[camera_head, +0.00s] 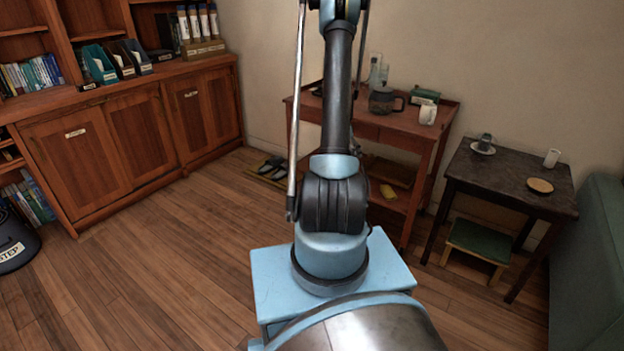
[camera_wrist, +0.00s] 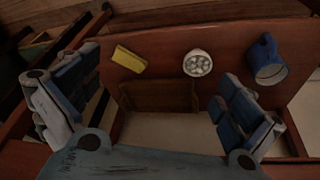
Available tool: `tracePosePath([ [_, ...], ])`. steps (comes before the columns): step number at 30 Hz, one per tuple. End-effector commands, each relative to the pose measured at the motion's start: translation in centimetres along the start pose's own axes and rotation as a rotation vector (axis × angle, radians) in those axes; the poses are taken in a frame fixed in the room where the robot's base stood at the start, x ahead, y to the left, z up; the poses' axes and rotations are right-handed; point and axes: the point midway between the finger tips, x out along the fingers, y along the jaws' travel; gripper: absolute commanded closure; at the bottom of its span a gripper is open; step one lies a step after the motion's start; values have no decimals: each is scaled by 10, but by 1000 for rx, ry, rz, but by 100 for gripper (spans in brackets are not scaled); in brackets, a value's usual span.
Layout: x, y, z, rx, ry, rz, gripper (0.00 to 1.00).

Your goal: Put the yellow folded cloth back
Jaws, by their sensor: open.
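A yellow folded cloth (camera_wrist: 129,59) lies on a red-brown wooden surface (camera_wrist: 165,42) in the wrist view, toward the upper left. A yellow item that looks like the same cloth (camera_head: 387,191) shows in the head view, low in the wooden side table (camera_head: 420,143). My gripper (camera_wrist: 160,85) is open, its blue-grey fingers spread wide at left and right. Nothing is between them. The cloth lies beyond the fingers, nearer the left one, apart from them. My gripper cannot be made out in the head view, where my arm hides part of the table.
A white round piece with holes (camera_wrist: 197,63) and a blue mug (camera_wrist: 267,60) lie right of the cloth. A brown wooden panel (camera_wrist: 158,96) is below them. A dark small table (camera_head: 510,182) stands at right, cabinets (camera_head: 105,150) at left.

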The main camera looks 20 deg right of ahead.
Motion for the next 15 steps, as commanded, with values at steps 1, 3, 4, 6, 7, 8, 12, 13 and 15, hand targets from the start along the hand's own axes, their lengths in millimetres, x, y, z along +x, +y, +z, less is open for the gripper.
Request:
tracePosePath([
  [1,-18,3,5,-25,-3,-7,0],
  [3,-41,7,10,-63,-9,-17,0],
  [4,-50,8,13,-81,-12,-21,0],
  [6,-72,13,20,-120,-17,-31,0],
  [7,-81,16,23,-135,-19,-35,0],
  [8,-90,18,26,-152,-21,-39,0],
  [12,-130,31,43,-229,-31,-59,0],
  [13,-138,35,46,-246,-33,-64,0],
  [15,-156,43,55,-284,-37,-73,0],
])
